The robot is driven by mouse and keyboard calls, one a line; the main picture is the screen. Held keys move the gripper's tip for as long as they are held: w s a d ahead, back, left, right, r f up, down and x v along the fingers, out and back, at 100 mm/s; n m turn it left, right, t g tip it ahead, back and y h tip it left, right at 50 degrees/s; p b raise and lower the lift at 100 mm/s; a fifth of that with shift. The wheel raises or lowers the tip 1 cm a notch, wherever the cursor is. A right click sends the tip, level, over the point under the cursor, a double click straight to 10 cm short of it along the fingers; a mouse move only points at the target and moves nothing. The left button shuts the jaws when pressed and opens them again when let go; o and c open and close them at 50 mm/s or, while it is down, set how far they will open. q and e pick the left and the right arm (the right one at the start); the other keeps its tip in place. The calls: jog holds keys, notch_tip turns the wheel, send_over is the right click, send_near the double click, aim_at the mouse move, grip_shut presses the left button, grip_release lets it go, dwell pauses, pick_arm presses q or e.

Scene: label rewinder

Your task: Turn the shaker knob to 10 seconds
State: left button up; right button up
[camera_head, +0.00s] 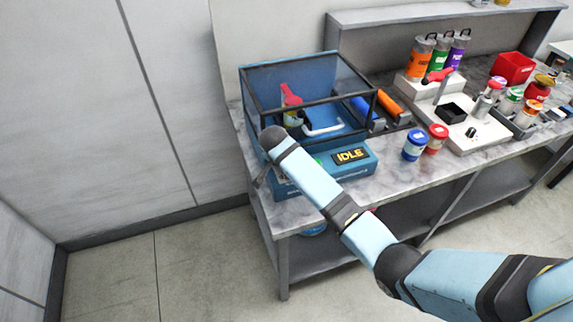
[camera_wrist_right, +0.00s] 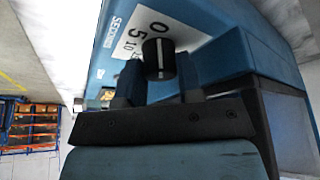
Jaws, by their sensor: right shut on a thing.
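The blue shaker (camera_head: 366,167) stands on the left end of the marble bench, with a dark-framed clear cover and a lit IDLE display (camera_head: 350,155). In the right wrist view its black knob (camera_wrist_right: 158,55) has a white pointer line and sits beside a white dial label (camera_wrist_right: 132,38) reading 0, 5, 10 and SECONDS. The numbers past 10 are partly hidden by the knob. My right gripper (camera_wrist_right: 157,76) is shut on the knob, one finger on each side. In the head view my right arm hides the knob and most of the gripper. My left gripper is not in view.
Inside the cover are a red-topped item (camera_head: 290,95) and a white handle-like bar (camera_head: 323,128). A blue-labelled jar (camera_head: 415,145) and a red-labelled jar (camera_head: 437,138) stand right of the shaker. The floor left of the bench is clear.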

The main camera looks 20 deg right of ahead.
jog(key=n+t+y, duration=0.1)
jog(key=n, duration=0.3)
jog(key=shift+s+d, duration=0.1)
jog(key=n, duration=0.1)
jog(key=n+y, duration=0.1)
jog(key=n, duration=0.1)
jog(key=shift+d+n+t+y, duration=0.1)
jog(key=shift+n+t+y, duration=0.2)
jog(key=n+y, duration=0.1)
jog(key=n, duration=0.3)
jog(key=shift+d+y, duration=0.15)
jog(key=shift+y, duration=0.25)
jog(key=shift+n+g+y, duration=0.4)
jog(key=shift+n+y, duration=0.2)
jog(key=shift+n, duration=1.4)
jog(key=o, duration=0.6)
jog(key=shift+o, duration=0.2)
